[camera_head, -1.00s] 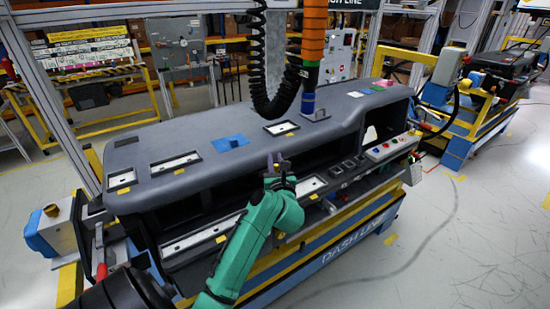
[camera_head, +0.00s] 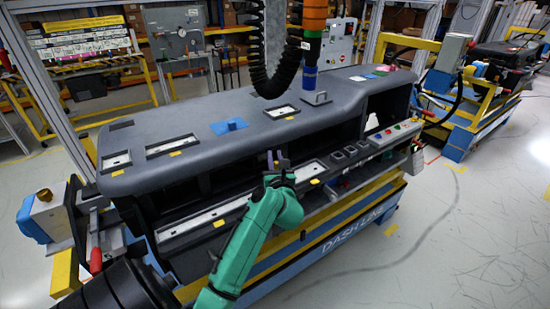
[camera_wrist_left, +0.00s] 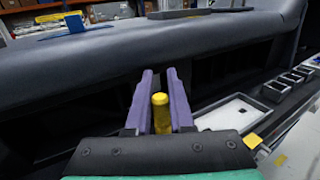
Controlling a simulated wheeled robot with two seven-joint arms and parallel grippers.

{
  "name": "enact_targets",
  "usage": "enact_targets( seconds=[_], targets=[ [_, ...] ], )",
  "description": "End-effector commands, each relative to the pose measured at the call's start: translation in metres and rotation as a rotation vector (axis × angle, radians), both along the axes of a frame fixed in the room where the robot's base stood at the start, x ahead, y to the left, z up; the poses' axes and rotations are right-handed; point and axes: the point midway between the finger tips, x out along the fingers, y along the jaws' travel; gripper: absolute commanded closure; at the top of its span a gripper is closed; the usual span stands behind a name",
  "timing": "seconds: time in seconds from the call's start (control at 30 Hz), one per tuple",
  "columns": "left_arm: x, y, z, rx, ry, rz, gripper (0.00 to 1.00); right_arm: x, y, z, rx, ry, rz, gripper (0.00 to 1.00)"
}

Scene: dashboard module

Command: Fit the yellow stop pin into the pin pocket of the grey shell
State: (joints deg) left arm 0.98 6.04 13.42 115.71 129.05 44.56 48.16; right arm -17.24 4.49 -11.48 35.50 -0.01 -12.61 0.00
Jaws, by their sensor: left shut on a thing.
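The grey shell (camera_head: 230,105) is a long dashboard body lying across a work stand. My left gripper (camera_head: 277,156), on a green arm, is in front of the shell's open front side, at about mid-length. In the left wrist view, its purple fingers (camera_wrist_left: 159,90) are shut on the yellow stop pin (camera_wrist_left: 161,115), which stands upright between them. The fingertips overlap the shell's dark front opening in the picture; I see no contact. The shell's top has several white-lined recesses, one of them a small recess (camera_head: 281,112); I cannot tell which is the pin pocket. My right gripper is not in view.
A hoist with a black coiled hose and a blue end (camera_head: 309,78) hangs over the shell's top. A blue block (camera_head: 229,126) sits on the top. A long white-lined tray (camera_head: 310,170) and a button panel (camera_head: 386,133) lie along the front. Open floor is at the right.

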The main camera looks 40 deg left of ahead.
Motion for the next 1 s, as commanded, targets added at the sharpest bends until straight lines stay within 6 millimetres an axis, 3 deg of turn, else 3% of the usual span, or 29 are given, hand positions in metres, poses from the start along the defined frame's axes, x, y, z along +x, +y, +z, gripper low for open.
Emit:
enact_targets(
  seconds=[1.0],
  targets=[
    [-0.0003,0.0,0.0,-0.001,-0.001,0.0,1.0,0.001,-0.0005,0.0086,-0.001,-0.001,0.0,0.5]
  ],
)
